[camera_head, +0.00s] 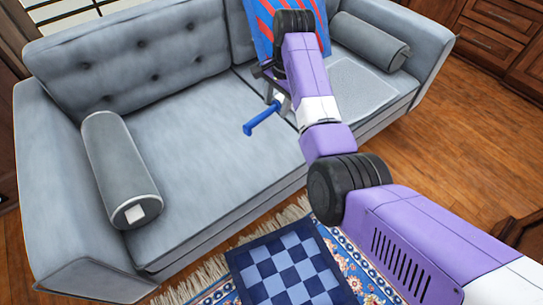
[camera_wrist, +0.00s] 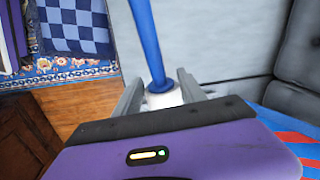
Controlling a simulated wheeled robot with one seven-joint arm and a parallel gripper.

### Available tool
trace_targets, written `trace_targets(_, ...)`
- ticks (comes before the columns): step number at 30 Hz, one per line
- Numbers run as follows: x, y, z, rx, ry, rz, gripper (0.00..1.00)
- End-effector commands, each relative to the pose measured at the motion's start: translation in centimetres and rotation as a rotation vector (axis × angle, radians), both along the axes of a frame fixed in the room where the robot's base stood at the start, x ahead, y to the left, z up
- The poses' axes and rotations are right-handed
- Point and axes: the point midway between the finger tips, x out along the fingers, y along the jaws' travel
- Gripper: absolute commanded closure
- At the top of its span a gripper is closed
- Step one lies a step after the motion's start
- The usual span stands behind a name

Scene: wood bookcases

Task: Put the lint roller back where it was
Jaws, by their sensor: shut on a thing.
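The lint roller has a blue handle (camera_head: 262,119) and a white roll. In the wrist view the white roll (camera_wrist: 163,97) sits between the two grey fingers of my gripper (camera_wrist: 160,92), and the blue handle (camera_wrist: 147,40) points away from the palm. The gripper is shut on the roller. My arm hides part of the seat behind it. I cannot tell whether the roller touches the seat.
A grey bolster (camera_head: 118,170) lies at the sofa's left arm, another (camera_head: 370,41) at the right. A red and blue cushion (camera_head: 318,22) leans on the backrest. A checkered blue cushion (camera_head: 290,268) lies on the patterned rug (camera_head: 218,292). The seat's middle is clear.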

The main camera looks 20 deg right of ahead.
Motion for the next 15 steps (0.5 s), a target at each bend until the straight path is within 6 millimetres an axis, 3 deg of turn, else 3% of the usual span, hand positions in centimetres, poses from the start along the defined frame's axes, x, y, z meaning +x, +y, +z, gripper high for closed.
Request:
trace_targets(3,1.3,0.3,-0.1,0.0,-0.004,-0.067,0.9)
trace_targets(10,2.2,0.5,0.9,-0.001,0.001,-0.143,0.9)
trace_targets(15,2.3,0.5,-1.1,-0.001,0.004,-0.154,0.9)
